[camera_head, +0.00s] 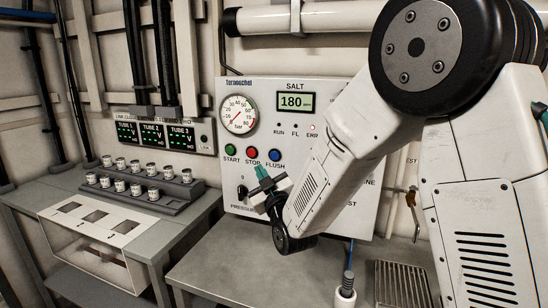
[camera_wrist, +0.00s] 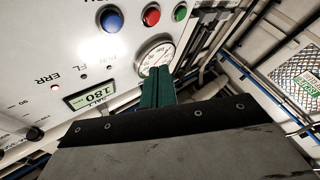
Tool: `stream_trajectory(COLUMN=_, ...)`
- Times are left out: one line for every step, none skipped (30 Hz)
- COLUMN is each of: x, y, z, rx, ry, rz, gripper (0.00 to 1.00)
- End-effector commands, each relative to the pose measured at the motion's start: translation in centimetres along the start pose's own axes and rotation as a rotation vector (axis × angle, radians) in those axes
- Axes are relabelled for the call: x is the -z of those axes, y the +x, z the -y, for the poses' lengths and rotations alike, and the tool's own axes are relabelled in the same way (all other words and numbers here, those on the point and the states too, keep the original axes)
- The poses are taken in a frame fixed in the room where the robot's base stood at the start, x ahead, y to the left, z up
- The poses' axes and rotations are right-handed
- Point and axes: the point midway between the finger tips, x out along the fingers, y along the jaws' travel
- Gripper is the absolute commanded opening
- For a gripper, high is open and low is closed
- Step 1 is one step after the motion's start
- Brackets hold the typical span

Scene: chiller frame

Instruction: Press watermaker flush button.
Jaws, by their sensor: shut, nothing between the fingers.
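The blue FLUSH button (camera_head: 275,155) is the rightmost of three buttons on the white watermaker panel (camera_head: 350,170). It also shows in the wrist view (camera_wrist: 111,19), where the panel appears upside down. The red STOP button (camera_head: 252,153) and green START button (camera_head: 230,149) are left of it. My gripper (camera_head: 262,173) is shut and empty, its teal fingers just below and slightly left of the blue button in the head view. In the wrist view the fingertips (camera_wrist: 158,72) overlap the lower edge of the gauge, apart from the blue button. The fingers' distance from the panel is unclear.
The panel also carries a pressure gauge (camera_head: 238,115), a display reading 180 (camera_head: 296,102) and a lit red ERR lamp (camera_head: 312,127). A grey counter (camera_head: 240,265) lies below. A bench with a rack of small vials (camera_head: 135,187) stands at left.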

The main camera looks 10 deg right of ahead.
Motion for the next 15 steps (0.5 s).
stream_trajectory(x=-0.2, y=0.3, z=-0.2, rx=-0.002, ry=0.0, rz=0.0, gripper=0.0)
stream_trajectory(x=-0.4, y=0.5, z=-0.4, rx=-0.002, ry=0.0, rz=0.0, gripper=0.0)
stream_trajectory(x=-0.6, y=0.8, z=-0.7, rx=-0.003, ry=0.0, rz=0.001, gripper=0.0)
stream_trajectory(x=-0.9, y=1.1, z=-0.9, rx=-0.003, ry=0.0, rz=0.002, gripper=0.0)
stream_trajectory(x=-1.1, y=1.3, z=-1.1, rx=-0.003, ry=0.0, rz=0.002, gripper=0.0)
stream_trajectory(x=-1.4, y=1.8, z=-1.3, rx=-0.002, ry=0.0, rz=0.002, gripper=0.0)
stream_trajectory(x=-1.6, y=2.1, z=-1.6, rx=-0.002, ry=0.0, rz=0.002, gripper=0.0)
stream_trajectory(x=-1.9, y=2.4, z=-1.9, rx=-0.003, ry=0.0, rz=0.003, gripper=0.0)
stream_trajectory(x=-2.1, y=2.8, z=-2.1, rx=-0.003, ry=-0.001, rz=0.002, gripper=0.0)
stream_trajectory(x=-2.3, y=3.1, z=-2.3, rx=-0.002, ry=-0.001, rz=0.001, gripper=0.0)
stream_trajectory(x=-2.6, y=3.4, z=-2.5, rx=-0.002, ry=-0.001, rz=0.002, gripper=0.0)
stream_trajectory(x=-2.9, y=3.7, z=-2.8, rx=-0.003, ry=0.0, rz=0.002, gripper=0.0)
stream_trajectory(x=-3.1, y=4.0, z=-3.0, rx=-0.003, ry=0.0, rz=0.002, gripper=0.0)
stream_trajectory(x=-3.2, y=4.3, z=-3.2, rx=-0.002, ry=0.0, rz=0.002, gripper=0.0)
stream_trajectory(x=-3.4, y=4.6, z=-3.4, rx=-0.001, ry=0.0, rz=0.002, gripper=0.0)
